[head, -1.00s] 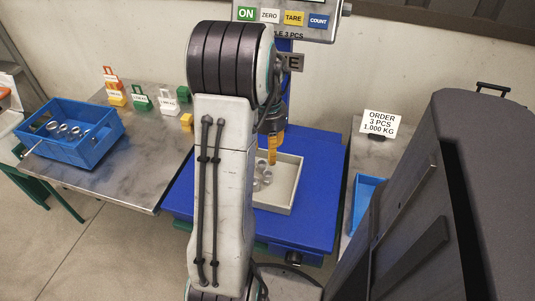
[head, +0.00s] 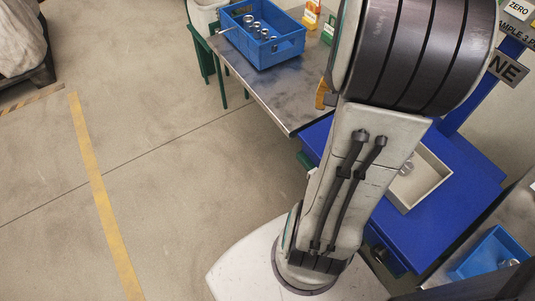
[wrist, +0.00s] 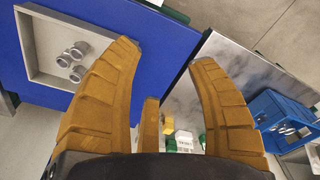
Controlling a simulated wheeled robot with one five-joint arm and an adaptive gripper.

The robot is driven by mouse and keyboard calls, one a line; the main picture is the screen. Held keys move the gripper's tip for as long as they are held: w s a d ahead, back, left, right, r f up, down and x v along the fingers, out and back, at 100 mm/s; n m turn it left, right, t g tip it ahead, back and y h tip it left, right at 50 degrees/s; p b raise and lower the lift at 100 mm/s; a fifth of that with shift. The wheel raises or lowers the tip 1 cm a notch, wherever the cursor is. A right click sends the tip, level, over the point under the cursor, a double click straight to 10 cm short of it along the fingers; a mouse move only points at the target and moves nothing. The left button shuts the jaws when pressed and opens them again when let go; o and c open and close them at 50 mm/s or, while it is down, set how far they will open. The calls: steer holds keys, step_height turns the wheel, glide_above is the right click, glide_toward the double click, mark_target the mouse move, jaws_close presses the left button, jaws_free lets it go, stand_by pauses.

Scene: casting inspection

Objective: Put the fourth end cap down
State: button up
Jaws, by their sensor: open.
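My gripper (wrist: 167,55) is open in the wrist view, with nothing between its fingers. Its fingers spread over the gap between the blue scale platform and the steel table. Three silvery end caps (wrist: 77,51) lie close together in the shallow pale tray (wrist: 37,72) left of the fingers. The tray also shows in the head view (head: 437,163), partly behind my arm, with a cap (head: 405,169) just visible. Several more end caps (head: 255,26) sit in the blue crate (head: 264,54) on the table. My gripper is mostly hidden by my arm in the head view.
The steel table (head: 292,98) carries the crate and small coloured blocks. Blue scale platform (head: 440,218) stands beside it under the tray. Another blue bin (head: 489,253) is at the lower right. The floor (head: 150,150) on the left is open, with a yellow line (head: 103,205).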

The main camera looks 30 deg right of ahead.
steer(key=s+a+n+t, duration=0.1)
steer(key=a+n, duration=0.9)
steer(key=a, duration=1.1)
steer(key=shift+s+a+r+t+y, duration=0.35)
steer(key=shift+s+r+t+y, duration=0.05)
steer(key=shift+s, duration=0.4)
steer(key=shift+r, duration=0.1)
step_height(320, 180, up, 22)
steer(key=t+p, duration=0.1)
steer(key=p, duration=1.9)
steer(key=shift+f, duration=0.25)
